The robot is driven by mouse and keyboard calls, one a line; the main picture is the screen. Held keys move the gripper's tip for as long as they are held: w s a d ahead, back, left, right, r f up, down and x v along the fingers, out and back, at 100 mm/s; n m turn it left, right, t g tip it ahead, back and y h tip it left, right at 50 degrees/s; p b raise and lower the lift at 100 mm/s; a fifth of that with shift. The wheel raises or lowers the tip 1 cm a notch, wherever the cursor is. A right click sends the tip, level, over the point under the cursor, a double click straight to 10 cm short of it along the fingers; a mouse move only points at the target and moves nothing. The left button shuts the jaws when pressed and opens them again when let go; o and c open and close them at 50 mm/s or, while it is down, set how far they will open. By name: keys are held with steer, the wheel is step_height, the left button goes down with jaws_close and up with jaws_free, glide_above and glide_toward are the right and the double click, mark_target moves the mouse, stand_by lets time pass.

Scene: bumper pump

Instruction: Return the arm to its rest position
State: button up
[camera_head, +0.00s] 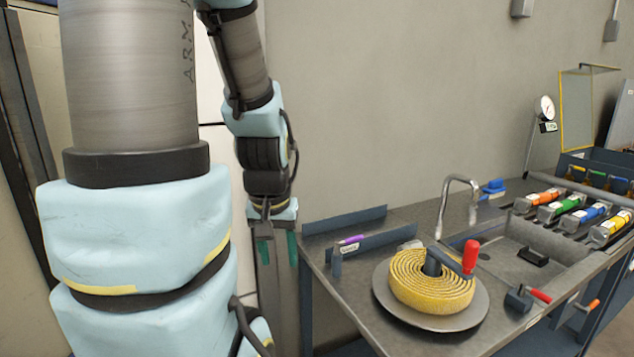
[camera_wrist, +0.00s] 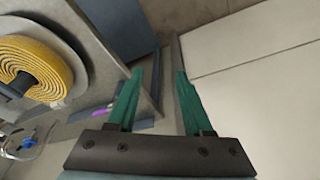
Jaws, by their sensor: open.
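My arm hangs folded on the left of the head view, with its links in pale blue and grey. My gripper (camera_head: 278,250) points down beside the left end of the metal workbench (camera_head: 350,285). In the wrist view my gripper (camera_wrist: 155,88) shows two green fingers spread apart, with nothing between them but the floor and the bench's side. The gripper is open and empty, apart from the bench top.
A wall stands behind.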

step_height(320, 180, down, 11)
steer(key=s+g+b, duration=0.1)
steer(key=b, duration=0.7)
steer(key=shift+d+b, duration=0.3)
steer(key=shift+s+r, duration=0.1)
steer(key=shift+r, duration=0.05)
